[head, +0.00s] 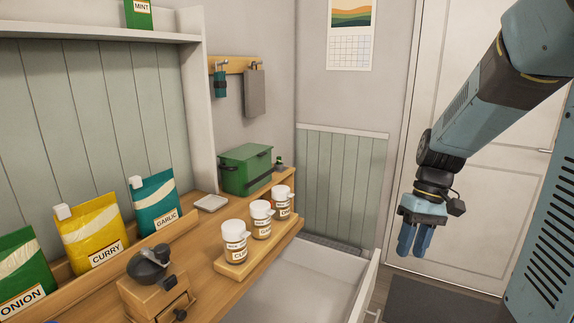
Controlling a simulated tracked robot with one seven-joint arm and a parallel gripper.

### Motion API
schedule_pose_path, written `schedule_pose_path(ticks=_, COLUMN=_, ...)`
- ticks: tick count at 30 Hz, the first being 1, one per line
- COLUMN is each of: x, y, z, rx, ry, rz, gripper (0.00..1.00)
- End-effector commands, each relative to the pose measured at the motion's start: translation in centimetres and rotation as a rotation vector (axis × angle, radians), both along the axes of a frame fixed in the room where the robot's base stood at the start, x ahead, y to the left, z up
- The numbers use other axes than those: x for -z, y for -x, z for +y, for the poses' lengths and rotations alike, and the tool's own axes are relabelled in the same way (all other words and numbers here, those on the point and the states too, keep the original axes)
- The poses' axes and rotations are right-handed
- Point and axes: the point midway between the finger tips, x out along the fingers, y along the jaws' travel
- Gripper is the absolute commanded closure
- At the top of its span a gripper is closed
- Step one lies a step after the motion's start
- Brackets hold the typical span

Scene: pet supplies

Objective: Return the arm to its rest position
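My gripper (413,250) hangs at the end of my blue arm (475,105) at the right, fingers pointing down. It is in the air to the right of the counter and the open drawer, in front of the white door. Its two blue fingers look close together, and I cannot tell whether they are parted. No object shows between them.
The wooden counter (205,285) holds spice packets, a dark-topped grinder (150,268), a green box (246,168) and white-lidded jars on a wooden stand (232,262). A white drawer (300,285) stands open below. The space before the door (475,200) looks clear.

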Motion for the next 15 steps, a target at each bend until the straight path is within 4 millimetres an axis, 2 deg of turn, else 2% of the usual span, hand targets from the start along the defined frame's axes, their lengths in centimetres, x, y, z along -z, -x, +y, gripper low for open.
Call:
schedule_pose_path(ticks=3, x=-1.9, y=1.0, z=0.7, rx=0.023, ry=0.056, rz=-0.076, gripper=0.64)
schedule_pose_path(ticks=15, x=-7.2, y=4.7, z=2.5, rx=0.131, ry=0.178, rz=-0.342, gripper=0.64)
